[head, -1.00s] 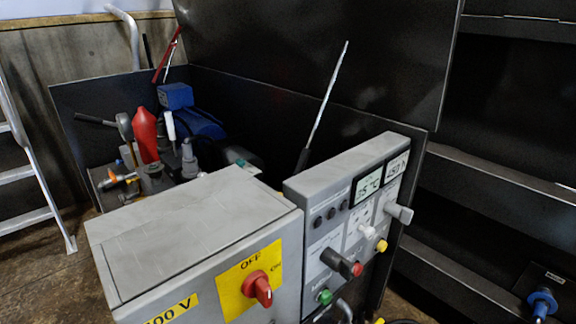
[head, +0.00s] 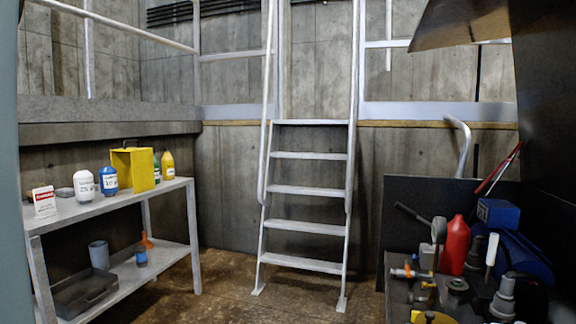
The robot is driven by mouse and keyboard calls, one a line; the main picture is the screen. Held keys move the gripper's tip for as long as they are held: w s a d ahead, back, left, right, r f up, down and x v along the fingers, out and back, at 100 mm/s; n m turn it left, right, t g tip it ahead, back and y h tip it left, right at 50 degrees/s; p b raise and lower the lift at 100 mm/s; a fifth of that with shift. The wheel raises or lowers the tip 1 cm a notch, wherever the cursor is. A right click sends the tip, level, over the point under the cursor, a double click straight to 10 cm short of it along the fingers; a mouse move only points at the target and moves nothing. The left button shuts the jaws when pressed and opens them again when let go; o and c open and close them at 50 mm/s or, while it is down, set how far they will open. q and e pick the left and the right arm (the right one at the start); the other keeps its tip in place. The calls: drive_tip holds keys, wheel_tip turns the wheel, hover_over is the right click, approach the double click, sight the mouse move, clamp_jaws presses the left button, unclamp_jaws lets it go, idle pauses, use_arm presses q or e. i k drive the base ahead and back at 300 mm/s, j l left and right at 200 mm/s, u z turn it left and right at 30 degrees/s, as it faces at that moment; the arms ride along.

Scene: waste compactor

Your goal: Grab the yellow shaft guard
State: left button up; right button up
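The yellow shaft guard (head: 141,170) appears to be the yellow box-like piece with an open side, standing on the top shelf of the grey shelf unit at the left in the head view. White and blue containers stand in front of and left of it, and green and yellow bottles stand just behind it to the right. Neither of my grippers shows in the head view, so their state is hidden.
The grey shelf unit (head: 120,205) has a dark tray (head: 85,292) on its lower shelf. A metal ladder (head: 308,193) stands in the middle against the concrete wall. Machinery with a red bottle (head: 454,246) is at the right. Brown floor is clear between shelf and ladder.

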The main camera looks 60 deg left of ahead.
sight(134, 168)
drive_tip(key=u, duration=2.7)
drive_tip(key=i+j+z, duration=0.1)
drive_tip(key=i+j, duration=0.35)
drive_tip(key=i, duration=0.15)
drive_tip(key=i+j, duration=0.1)
drive_tip(key=i, duration=0.5)
drive_tip(key=i+j+z, duration=0.1)
drive_tip(key=i, duration=0.45)
